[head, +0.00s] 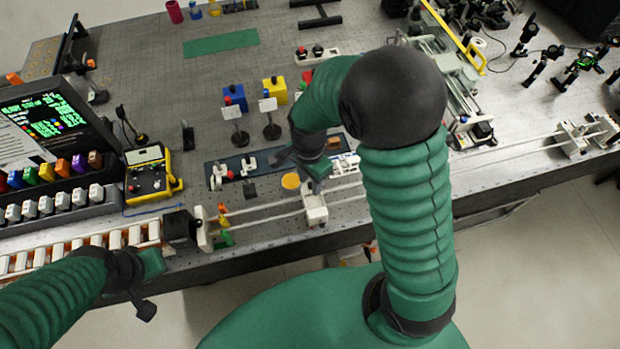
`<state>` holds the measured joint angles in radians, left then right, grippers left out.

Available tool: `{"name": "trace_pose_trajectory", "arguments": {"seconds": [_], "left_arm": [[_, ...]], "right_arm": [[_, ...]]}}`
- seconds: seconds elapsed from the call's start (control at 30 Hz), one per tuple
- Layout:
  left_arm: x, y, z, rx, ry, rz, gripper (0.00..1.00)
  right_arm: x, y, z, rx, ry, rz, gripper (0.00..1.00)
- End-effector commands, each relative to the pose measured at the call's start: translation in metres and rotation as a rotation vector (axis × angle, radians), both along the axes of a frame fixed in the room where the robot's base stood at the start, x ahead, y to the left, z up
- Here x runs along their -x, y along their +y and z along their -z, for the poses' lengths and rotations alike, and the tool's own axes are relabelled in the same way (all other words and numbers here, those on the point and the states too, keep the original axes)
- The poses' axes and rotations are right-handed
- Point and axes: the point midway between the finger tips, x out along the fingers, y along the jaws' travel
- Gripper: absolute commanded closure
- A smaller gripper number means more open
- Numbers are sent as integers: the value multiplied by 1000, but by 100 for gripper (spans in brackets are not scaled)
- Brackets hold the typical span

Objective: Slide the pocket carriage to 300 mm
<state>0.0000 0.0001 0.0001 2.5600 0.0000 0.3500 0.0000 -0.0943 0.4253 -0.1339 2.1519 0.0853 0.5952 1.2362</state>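The pocket carriage appears to be the small white open-topped box (316,209) on the two pale rails (270,210) along the bench's front edge. It sits left of my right forearm. My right gripper (318,171) points down just above and behind the box. The hand hides part of the space between them, so I cannot tell whether they touch. Its finger opening is not clear. My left gripper (154,264) hangs at the bench's front edge at lower left, well away from the box, and its opening is not clear either. I cannot read any millimetre scale.
A dark block (180,229) and small orange and green parts (224,222) stand at the rails' left end. White end fittings (572,140) stand at the right end. A blue tray (240,163) and a yellow disc (290,181) lie behind the rails. My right arm hides part of the rails.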

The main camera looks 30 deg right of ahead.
Motion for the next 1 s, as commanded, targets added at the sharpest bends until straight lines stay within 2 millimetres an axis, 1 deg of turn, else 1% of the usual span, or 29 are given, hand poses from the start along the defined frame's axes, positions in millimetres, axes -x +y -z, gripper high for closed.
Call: {"name": "trace_pose_trajectory", "arguments": {"seconds": [0.1, 0.37, 1.0], "left_arm": [[0, 0, 0, 0, 0, 0, 64], [0, 0, 0, 0, 0, 0, 64], [0, 0, 0, 0, 0, 0, 64]], "right_arm": [[0, 0, 0, 0, 0, 0, 65], [0, 0, 0, 0, 1, 0, 99], [-1, 0, -1, 1, -1, 0, 100]]}}
